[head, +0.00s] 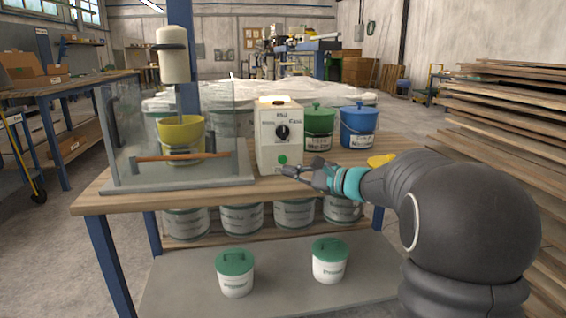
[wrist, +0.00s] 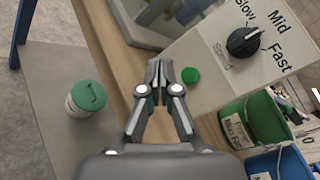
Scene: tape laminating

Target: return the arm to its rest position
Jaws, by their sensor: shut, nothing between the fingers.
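My gripper (head: 308,174) is at the front of the workbench, just in front of the lower right part of the white control box (head: 279,150). In the wrist view my gripper (wrist: 157,80) has its fingers together with nothing between them. The box carries a black dial (wrist: 243,42) marked Slow, Mid and Fast, and a green button (wrist: 190,75) close to the fingertips. I cannot tell whether the fingertips touch the box.
A clear-walled mixer station with a yellow bowl (head: 181,133) stands left on the bench (head: 200,196). Green (head: 318,128) and blue (head: 358,127) buckets stand right of the box. White lidded tubs (head: 235,273) stand below. Stacked planks (head: 510,110) are at right.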

